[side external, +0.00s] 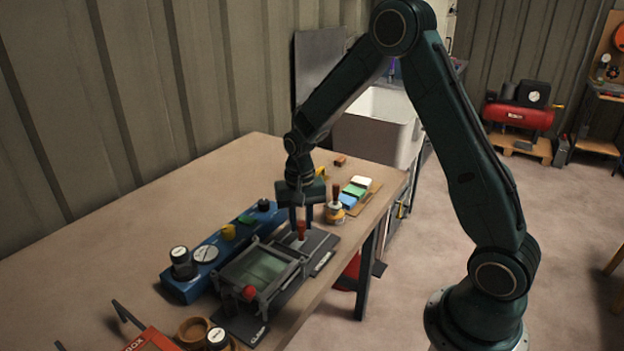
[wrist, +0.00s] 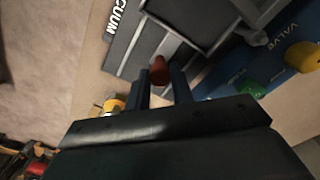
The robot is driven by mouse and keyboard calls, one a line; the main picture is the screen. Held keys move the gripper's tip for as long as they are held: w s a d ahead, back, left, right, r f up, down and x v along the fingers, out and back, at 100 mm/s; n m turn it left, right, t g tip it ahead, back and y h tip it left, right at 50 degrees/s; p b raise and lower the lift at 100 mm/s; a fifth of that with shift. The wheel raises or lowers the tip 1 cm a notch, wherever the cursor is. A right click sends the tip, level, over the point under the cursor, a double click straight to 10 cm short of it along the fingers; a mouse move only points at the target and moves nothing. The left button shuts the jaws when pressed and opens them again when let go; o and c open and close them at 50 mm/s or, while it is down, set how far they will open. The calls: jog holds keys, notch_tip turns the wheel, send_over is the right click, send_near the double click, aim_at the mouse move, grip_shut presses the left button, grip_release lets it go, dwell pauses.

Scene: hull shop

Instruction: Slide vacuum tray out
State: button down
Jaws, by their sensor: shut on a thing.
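The vacuum fixture on the bench has a dark plate (side external: 322,244) at its right end, lettered "VACUUM" in the wrist view (wrist: 125,42). A grey frame around a greenish panel (side external: 258,271) sits beside that plate. My gripper (side external: 301,228) points down and is shut on this handle, with a finger on each side. The fingertips (wrist: 160,80) hide part of the handle's sides. I cannot tell how far the tray is out.
A blue valve block (side external: 190,287) with gauges, a yellow knob and a green knob lies behind the fixture. A red ball knob (side external: 249,293) is at the clamp end. A yellow-banded pot (side external: 336,212) and coloured blocks (side external: 354,193) stand close right of my gripper. The bench's front edge is near.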

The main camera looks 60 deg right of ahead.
jog(key=d, duration=0.6)
jog(key=shift+d, duration=0.25)
jog(key=c, duration=1.2)
grip_release()
jog(key=shift+r, duration=0.15)
notch_tip(320, 180, up, 14)
jog(key=shift+f, duration=0.2)
jog(key=shift+a, duration=0.1)
